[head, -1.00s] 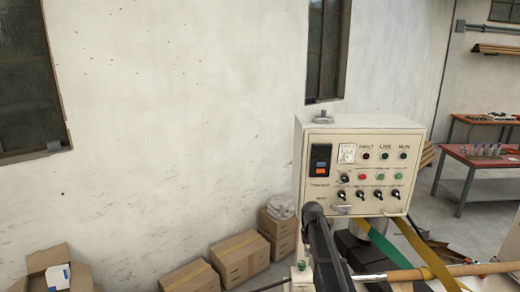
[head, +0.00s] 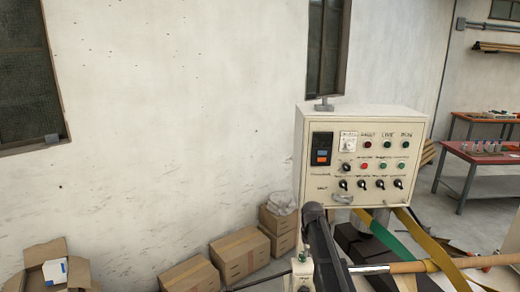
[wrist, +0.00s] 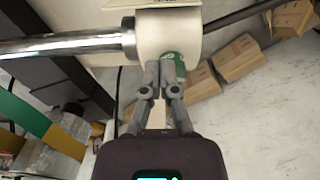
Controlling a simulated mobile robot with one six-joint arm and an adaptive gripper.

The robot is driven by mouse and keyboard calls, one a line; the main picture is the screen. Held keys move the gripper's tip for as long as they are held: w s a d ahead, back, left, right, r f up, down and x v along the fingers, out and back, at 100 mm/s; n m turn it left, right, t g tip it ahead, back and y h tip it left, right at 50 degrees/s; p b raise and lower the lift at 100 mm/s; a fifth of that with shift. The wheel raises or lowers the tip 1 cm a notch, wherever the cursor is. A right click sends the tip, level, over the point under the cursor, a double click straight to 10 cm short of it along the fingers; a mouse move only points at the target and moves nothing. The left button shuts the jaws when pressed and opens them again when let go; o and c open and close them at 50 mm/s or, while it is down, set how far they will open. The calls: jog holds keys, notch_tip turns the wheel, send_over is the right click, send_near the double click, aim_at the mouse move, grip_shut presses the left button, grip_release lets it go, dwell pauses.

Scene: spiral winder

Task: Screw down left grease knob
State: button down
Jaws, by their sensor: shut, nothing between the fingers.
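My gripper (wrist: 162,68) shows in the wrist view with its two grey fingers drawn together at the tips, holding nothing. The tips are at the lower edge of a cream rounded machine housing (wrist: 165,33). A green round piece with a pale marking (wrist: 175,61), possibly the grease knob, shows just behind and right of the fingertips. I cannot tell whether they touch. In the head view a small dark green knob (head: 302,256) stands on a cream machine part left of my dark arm. The arm hides the fingertips there.
A steel shaft (wrist: 65,48) enters the housing from the left in the wrist view. A control box (head: 362,160) with switches and lamps stands behind my arm. Green and yellow straps (head: 432,245) hang at right. Cardboard boxes (head: 240,254) sit along the wall.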

jog(key=shift+f+b, duration=0.8)
jog(key=shift+f, duration=0.3)
jog(key=shift+w+a, duration=0.15)
jog(key=shift+w, duration=0.15)
dwell(0.4)
jog(key=shift+s+a, duration=0.1)
jog(key=shift+a, duration=0.95)
dwell(0.8)
jog(key=shift+s+a, duration=0.2)
dwell(0.3)
dwell(0.3)
notch_tip(320, 180, up, 6)
jog(key=p, duration=0.6)
dwell(0.3)
